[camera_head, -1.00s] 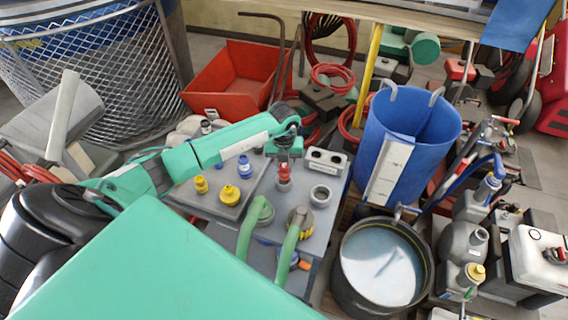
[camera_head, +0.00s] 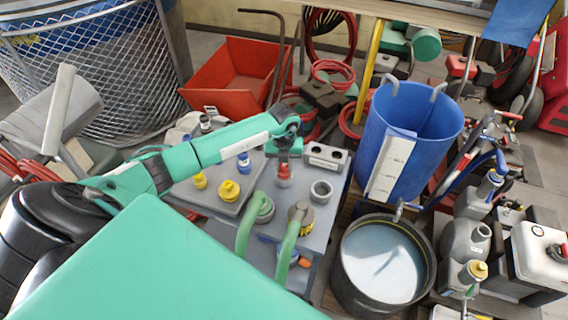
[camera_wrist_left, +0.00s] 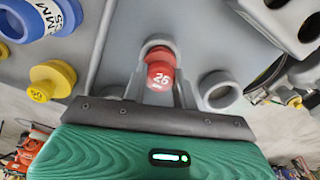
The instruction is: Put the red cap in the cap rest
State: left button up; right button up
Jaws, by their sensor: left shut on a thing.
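The red cap (camera_head: 284,172) stands near the middle of the grey bench top and is marked 25 in the left wrist view (camera_wrist_left: 160,74). My left gripper (camera_head: 285,160) comes down over it from above and is shut on it. A grey fitting shows around the cap's far side; whether the cap still touches it, I cannot tell. An empty grey ring (camera_head: 321,191) is just right of the cap. A pale block with two round holes (camera_head: 326,157) is behind that ring. Neither bears a label that I can read as the cap rest. My right gripper is not in view.
A yellow cap (camera_head: 228,190) and a blue cap (camera_head: 244,165) stand on a plate to the left. Green hoses (camera_head: 246,232) rise at the bench front. A black tub (camera_head: 345,285) and a blue bin (camera_head: 430,125) stand to the right.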

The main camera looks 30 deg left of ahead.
pick_arm(q)
jog(key=shift+f+b, duration=0.45)
jog(key=shift+f, duration=0.25)
jog(key=o, duration=1)
jog(key=shift+o, duration=0.2)
jog(key=shift+r, duration=0.1)
notch_tip(320, 180, up, 14)
jog(key=b, duration=0.2)
jog(key=shift+f, duration=0.2)
